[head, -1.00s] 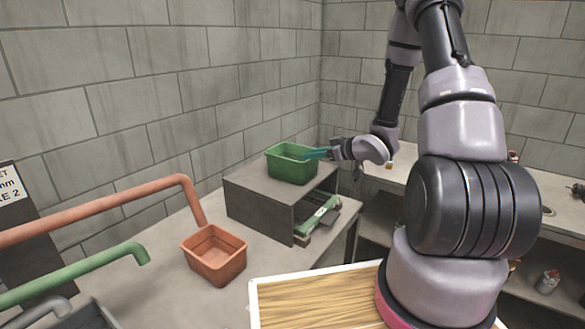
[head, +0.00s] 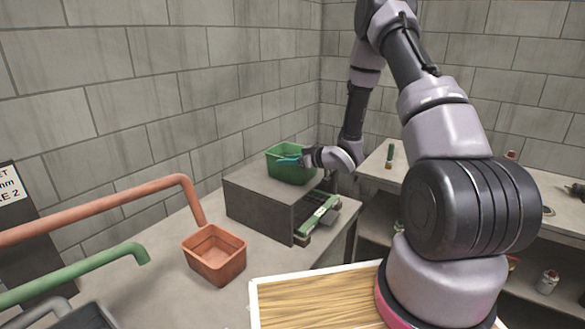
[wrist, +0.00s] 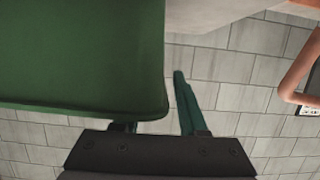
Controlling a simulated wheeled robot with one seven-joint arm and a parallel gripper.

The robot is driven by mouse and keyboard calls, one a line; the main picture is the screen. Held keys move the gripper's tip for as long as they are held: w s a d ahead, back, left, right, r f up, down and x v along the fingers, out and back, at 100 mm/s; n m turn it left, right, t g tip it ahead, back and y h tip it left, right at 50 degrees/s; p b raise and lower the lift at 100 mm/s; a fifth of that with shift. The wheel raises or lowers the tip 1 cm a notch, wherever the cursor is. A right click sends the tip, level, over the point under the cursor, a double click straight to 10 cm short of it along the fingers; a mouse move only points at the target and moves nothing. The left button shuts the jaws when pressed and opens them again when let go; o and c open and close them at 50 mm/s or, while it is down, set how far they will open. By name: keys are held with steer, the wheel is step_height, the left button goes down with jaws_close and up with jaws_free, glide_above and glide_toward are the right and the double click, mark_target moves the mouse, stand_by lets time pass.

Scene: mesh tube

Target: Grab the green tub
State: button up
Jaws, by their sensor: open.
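The green tub (head: 291,174) stands upright on top of a grey box-like unit in the head view. My gripper (head: 287,160) is at the tub's rim, reaching in from the right, with its teal fingers over the tub. In the wrist view the tub (wrist: 80,55) fills the upper left. My gripper (wrist: 158,122) is open there. Its right finger is clear of the tub's edge, and its left finger is mostly hidden by the tub. I cannot tell whether either finger touches the tub.
The grey unit (head: 262,207) stands on the counter against the block wall, with a green-fronted drawer (head: 317,217) partly out. An orange tub (head: 214,254) sits in front under an orange pipe (head: 100,210). A green pipe (head: 75,270) runs at the lower left. Shelves stand at the right.

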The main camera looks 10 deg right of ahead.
steer(key=shift+w+a, duration=0.15)
jaws_close()
steer(key=shift+f, duration=0.1)
stand_by(1.3)
